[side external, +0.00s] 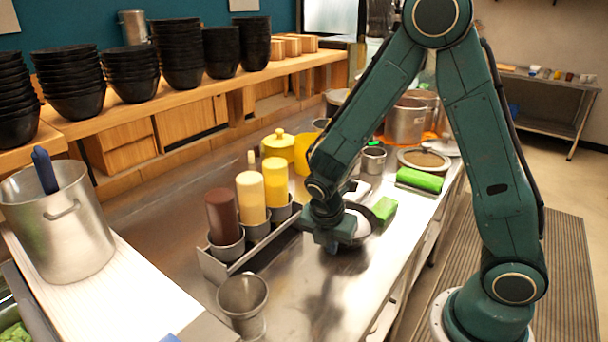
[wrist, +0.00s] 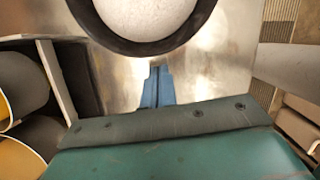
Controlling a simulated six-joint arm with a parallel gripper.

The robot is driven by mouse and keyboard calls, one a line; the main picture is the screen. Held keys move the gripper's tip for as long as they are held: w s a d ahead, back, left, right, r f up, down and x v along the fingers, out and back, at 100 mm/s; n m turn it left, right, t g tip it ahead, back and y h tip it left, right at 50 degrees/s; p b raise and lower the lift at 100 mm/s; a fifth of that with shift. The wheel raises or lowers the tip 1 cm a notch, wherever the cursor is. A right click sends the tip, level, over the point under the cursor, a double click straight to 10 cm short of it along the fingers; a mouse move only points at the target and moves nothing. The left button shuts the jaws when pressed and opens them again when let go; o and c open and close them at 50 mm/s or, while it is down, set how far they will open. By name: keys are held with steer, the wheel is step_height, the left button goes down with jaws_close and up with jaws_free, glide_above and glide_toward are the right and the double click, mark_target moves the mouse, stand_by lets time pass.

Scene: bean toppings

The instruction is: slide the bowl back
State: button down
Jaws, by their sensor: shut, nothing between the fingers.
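The bowl shows at the top of the wrist view as a dark rim (wrist: 147,49) around a white, grainy filling; its far part is cut off by the frame. In the side external view the bowl (side external: 361,232) is mostly hidden behind my gripper and wrist. It stands on the steel counter. My gripper has blue fingers (wrist: 157,72), shut together and empty, low over the counter just outside the near rim. A small gap shows between fingertips and rim in the wrist view. In the side external view my gripper (side external: 332,247) is largely hidden under the wrist.
A metal rack (side external: 215,267) with brown and yellow bottles stands close left of my gripper. A metal cup (side external: 243,297) stands nearer the camera. Green sponge-like blocks (side external: 384,209) lie beyond the bowl to the right. The counter's right edge is close; the counter in front is clear.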

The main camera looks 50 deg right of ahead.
steer(key=shift+s+a, duration=0.15)
steer(key=shift+a, duration=0.9)
steer(key=v, duration=1)
steer(key=shift+d+r, duration=0.15)
steer(key=shift+r, duration=0.05)
steer(key=s+d+r+m+t+y, duration=0.1)
steer(key=s+r+m+t+y, duration=0.2)
steer(key=s+r+m, duration=0.9)
steer(key=s+m+t, duration=0.2)
steer(key=m, duration=0.5)
steer(key=shift+d+r+m, duration=0.35)
steer(key=shift+m, duration=0.05)
